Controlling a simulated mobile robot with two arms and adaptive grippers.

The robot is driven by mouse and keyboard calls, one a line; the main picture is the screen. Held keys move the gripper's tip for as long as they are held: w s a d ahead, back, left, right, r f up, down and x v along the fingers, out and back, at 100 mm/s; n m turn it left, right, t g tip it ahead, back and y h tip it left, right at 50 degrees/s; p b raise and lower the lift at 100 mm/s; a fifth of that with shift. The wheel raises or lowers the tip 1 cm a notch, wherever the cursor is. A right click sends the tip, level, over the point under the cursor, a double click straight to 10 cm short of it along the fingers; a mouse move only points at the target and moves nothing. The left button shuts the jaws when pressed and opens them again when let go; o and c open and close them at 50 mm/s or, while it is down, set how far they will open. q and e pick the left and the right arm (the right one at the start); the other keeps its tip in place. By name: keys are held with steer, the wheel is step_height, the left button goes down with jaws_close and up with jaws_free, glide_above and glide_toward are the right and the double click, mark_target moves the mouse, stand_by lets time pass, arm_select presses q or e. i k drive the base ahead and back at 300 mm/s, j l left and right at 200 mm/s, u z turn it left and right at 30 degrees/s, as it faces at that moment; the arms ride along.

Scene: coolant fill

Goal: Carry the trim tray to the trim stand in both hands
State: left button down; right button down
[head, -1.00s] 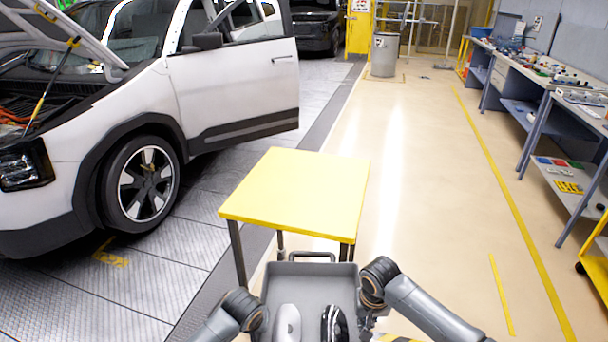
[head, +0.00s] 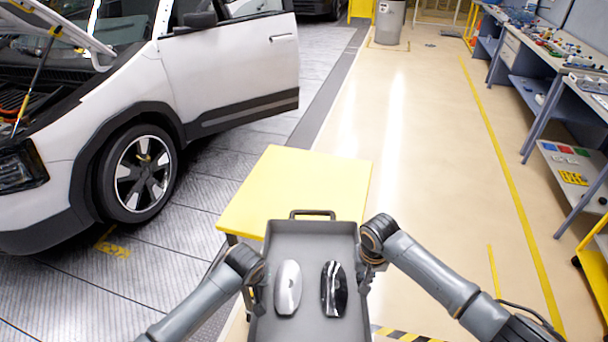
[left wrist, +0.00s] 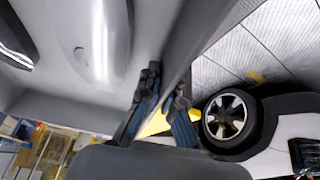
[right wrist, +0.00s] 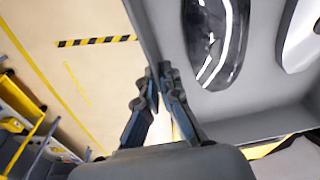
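The grey trim tray (head: 312,240) is held level in front of me, with a loop handle at its far end. A silver trim piece (head: 288,287) and a glossy black trim piece (head: 334,289) lie apart in it. My left gripper (head: 258,275) is shut on the tray's left wall; the left wrist view shows its fingers (left wrist: 163,100) astride the wall. My right gripper (head: 366,265) is shut on the right wall, with its fingers (right wrist: 161,85) astride it. The yellow-topped trim stand (head: 300,180) is straight ahead. The tray's far end hides part of the stand's near edge.
A white car (head: 120,120) with an open door stands at the left. Workbenches (head: 550,75) line the right side, with a yellow cart edge (head: 590,250) nearer. A grey bin (head: 388,22) stands far back. The floor right of the stand is clear.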

mark_target(313, 191)
steer(key=i, duration=1.5)
